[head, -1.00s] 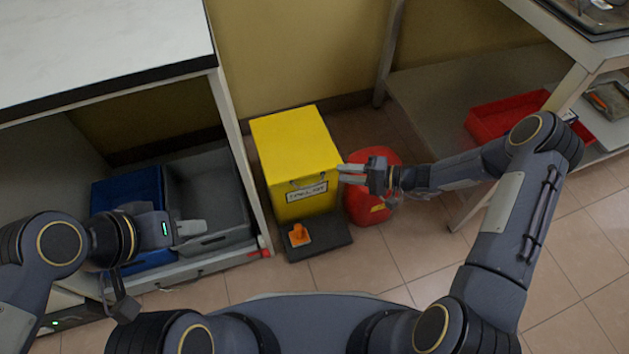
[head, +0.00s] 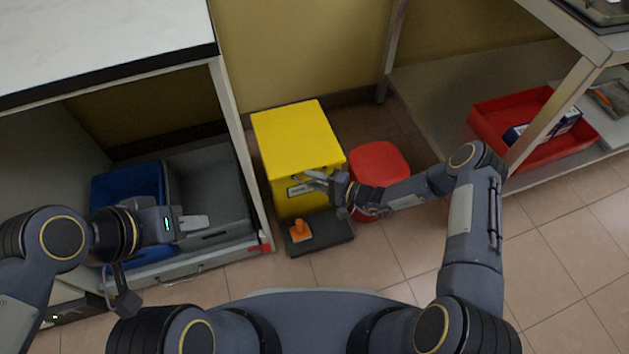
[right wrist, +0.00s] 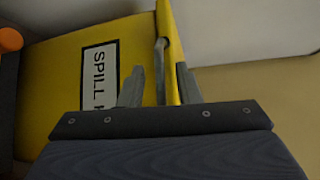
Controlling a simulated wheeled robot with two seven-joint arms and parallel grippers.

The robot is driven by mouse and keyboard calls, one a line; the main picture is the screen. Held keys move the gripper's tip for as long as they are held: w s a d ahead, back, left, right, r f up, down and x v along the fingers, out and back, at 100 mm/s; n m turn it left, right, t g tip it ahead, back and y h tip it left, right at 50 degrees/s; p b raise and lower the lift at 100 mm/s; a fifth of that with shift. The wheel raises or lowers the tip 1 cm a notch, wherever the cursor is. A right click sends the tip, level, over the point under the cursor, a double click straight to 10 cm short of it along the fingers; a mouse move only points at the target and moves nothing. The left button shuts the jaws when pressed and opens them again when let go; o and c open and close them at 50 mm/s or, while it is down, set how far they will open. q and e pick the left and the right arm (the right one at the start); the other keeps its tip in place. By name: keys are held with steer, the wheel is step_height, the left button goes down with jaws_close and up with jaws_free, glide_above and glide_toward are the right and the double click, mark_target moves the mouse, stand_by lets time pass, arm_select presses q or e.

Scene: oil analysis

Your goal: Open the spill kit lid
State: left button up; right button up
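The yellow spill kit (head: 293,135) stands on the floor between the bench and the rack, and its lid is down. Its white "SPILL" label also shows on the yellow front in the right wrist view (right wrist: 97,80). A thin grey handle (right wrist: 160,70) runs along the lid's front edge. My right gripper (head: 318,180) is at the upper front of the kit and partly covers the label. In the right wrist view its fingers are apart, with the handle and lid edge between them; contact is unclear. My left gripper (head: 203,221) is over the grey bin, away from the kit.
A red lidded bin (head: 378,157) stands right beside the kit. An orange object (head: 301,231) sits on a dark base (head: 330,232) in front. A blue bin (head: 125,184) and grey bin (head: 210,170) are under the left bench. A red tray (head: 490,115) is on the right rack.

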jaws_close()
stand_by(0.4)
